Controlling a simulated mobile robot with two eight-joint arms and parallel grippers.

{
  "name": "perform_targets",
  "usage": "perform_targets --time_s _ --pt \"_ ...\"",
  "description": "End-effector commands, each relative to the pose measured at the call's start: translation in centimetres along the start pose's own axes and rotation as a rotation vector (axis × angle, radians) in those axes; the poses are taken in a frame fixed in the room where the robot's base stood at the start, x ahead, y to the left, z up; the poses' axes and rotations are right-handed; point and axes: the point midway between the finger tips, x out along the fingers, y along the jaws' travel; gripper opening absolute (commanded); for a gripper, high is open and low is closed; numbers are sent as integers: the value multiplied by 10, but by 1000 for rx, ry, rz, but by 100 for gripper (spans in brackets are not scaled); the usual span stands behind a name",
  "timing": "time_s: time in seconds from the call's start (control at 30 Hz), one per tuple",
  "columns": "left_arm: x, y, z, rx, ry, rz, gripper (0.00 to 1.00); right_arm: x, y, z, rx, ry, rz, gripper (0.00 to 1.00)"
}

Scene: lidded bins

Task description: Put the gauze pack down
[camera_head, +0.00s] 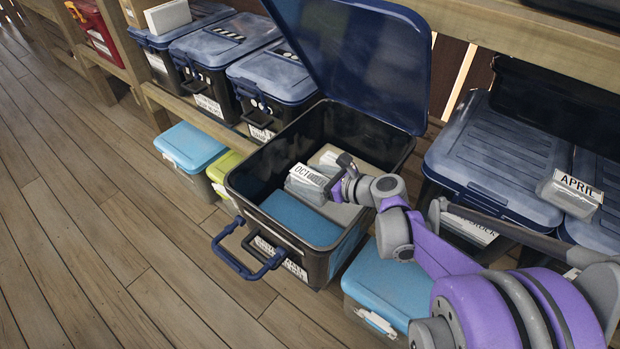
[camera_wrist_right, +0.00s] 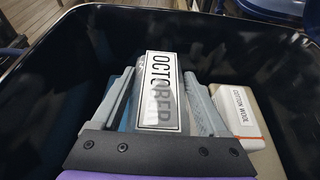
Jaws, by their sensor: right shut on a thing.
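My right gripper (camera_head: 336,182) is inside an open black bin (camera_head: 240,188) and shut on a grey pack with a white OCTOBER label (camera_head: 304,180), which I take as the gauze pack. In the right wrist view the OCTOBER label (camera_wrist_right: 160,92) sits between the two fingers. Whether the pack touches what lies beneath it cannot be told. Under and beside it in the bin are a flat blue item (camera_head: 305,219) and a pale pack labelled COTTON WOOL (camera_wrist_right: 240,112). My left gripper is not in view.
The bin's blue lid (camera_head: 355,55) stands raised at the back. Closed lidded bins (camera_head: 272,75) stand on the shelf behind. A clear pack labelled APRIL (camera_head: 572,192) lies on a lid at the right. A blue-lidded box (camera_head: 385,280) sits beside the bin. The wooden floor at left is clear.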

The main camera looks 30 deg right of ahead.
Motion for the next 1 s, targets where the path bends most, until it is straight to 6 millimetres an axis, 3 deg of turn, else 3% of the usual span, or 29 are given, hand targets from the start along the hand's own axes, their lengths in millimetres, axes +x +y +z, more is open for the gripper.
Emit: perform_targets --time_s 0.7,0.73,0.87,1.0 --pt "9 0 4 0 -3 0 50 5 0 -11 0 0 0 16" --pt "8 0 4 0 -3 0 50 5 0 -11 0 0 0 79" --pt "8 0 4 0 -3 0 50 4 0 -11 0 0 0 100" --pt "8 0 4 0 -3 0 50 4 0 -11 0 0 0 100"
